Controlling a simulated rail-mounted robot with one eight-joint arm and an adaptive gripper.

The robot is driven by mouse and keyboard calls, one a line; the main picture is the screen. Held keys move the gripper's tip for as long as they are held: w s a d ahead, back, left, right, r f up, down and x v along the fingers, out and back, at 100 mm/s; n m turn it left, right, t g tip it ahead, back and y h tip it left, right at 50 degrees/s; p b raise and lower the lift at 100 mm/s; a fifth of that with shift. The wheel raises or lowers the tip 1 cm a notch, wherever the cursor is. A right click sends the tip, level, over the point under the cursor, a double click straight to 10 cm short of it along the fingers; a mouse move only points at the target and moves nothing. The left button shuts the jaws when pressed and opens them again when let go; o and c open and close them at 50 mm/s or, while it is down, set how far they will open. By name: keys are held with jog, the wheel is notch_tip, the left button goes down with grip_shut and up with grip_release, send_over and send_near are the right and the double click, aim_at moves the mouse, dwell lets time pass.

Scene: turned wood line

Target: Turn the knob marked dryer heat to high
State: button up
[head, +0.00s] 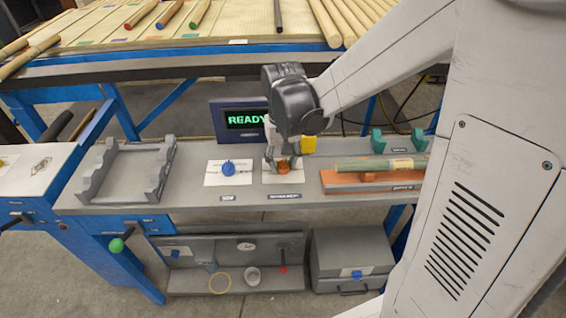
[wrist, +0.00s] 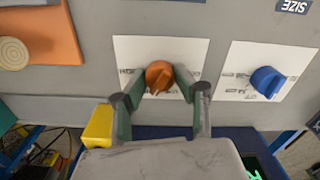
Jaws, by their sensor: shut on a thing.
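An orange knob (wrist: 159,76) sits on a white card on the grey bench panel. My gripper (wrist: 160,82) is shut on it, with one finger at each side. In the head view the same orange knob (head: 283,168) shows just below my gripper (head: 282,160). A dark label (head: 285,196) lies in front of its card, too small to read surely. Small print on the card is partly hidden by the fingers, so the knob's setting cannot be read. A blue knob (wrist: 266,81) stands on its own white card beside it, near a label reading "SIZE" (wrist: 295,6).
A screen reading "READY" (head: 245,119) stands behind the knobs. A grey cradle (head: 122,172) is at left. An orange block (head: 372,182) bearing a greenish rod (head: 380,164) is at right, with green brackets (head: 378,140) behind it. My arm crosses the right side.

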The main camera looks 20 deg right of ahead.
aim_at(283, 162)
jog(key=m, duration=0.6)
jog(key=shift+m, duration=0.3)
jog(key=m, duration=0.6)
dwell(0.4)
jog(key=o, duration=1.1)
jog(key=shift+r, duration=0.1)
notch_tip(283, 162, up, 12)
jog(key=shift+f, duration=0.1)
